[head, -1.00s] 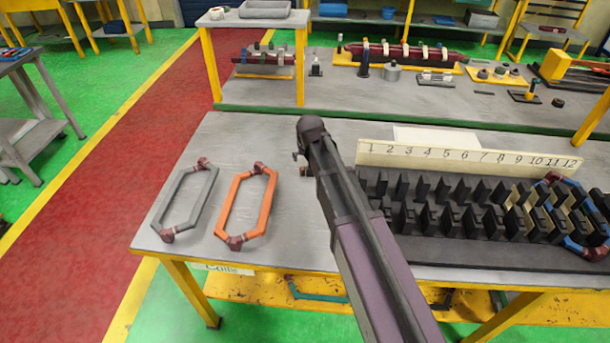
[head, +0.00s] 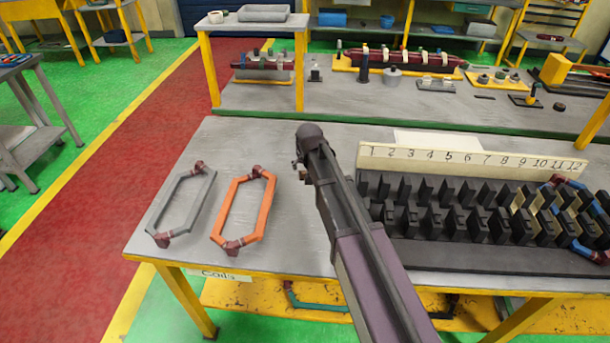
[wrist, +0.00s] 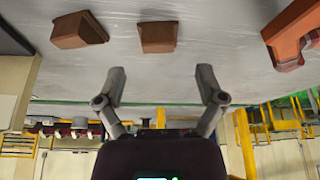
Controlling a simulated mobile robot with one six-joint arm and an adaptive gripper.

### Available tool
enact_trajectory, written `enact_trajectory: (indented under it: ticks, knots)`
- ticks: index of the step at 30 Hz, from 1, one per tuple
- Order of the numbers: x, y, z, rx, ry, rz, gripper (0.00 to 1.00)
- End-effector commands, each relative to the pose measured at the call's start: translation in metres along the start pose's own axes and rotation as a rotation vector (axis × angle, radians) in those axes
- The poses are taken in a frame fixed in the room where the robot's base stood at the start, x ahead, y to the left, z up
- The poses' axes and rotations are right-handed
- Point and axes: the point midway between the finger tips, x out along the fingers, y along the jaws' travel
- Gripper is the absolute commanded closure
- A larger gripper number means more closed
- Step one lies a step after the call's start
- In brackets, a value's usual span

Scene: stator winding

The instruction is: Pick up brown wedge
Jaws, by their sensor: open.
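Two brown wedges lie side by side on the grey tabletop in the wrist view, one at the upper left (wrist: 78,30) and one near the upper middle (wrist: 158,37). My gripper (wrist: 161,80) is open and empty, its two fingers spread apart. The middle wedge lies beyond the fingertips, roughly in line with the gap between them, and the other is off to the left. In the head view my arm hides most of this spot; only a small brown bit (head: 303,175) shows beside the arm's end.
A grey coil (head: 182,205) and an orange coil (head: 243,208) lie left of my arm; the orange one also shows in the wrist view (wrist: 288,38). A black slotted stator (head: 480,258) and a numbered strip (head: 470,160) are to the right.

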Motion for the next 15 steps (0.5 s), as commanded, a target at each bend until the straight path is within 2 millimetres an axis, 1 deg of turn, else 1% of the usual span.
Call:
enact_trajectory:
  ticks: [5,15]
  knots:
    - [0.008,0.000,0.000,0.000,0.000,0.000,0.11]
    - [0.036,0.001,0.000,-0.001,0.000,0.000,0.11]
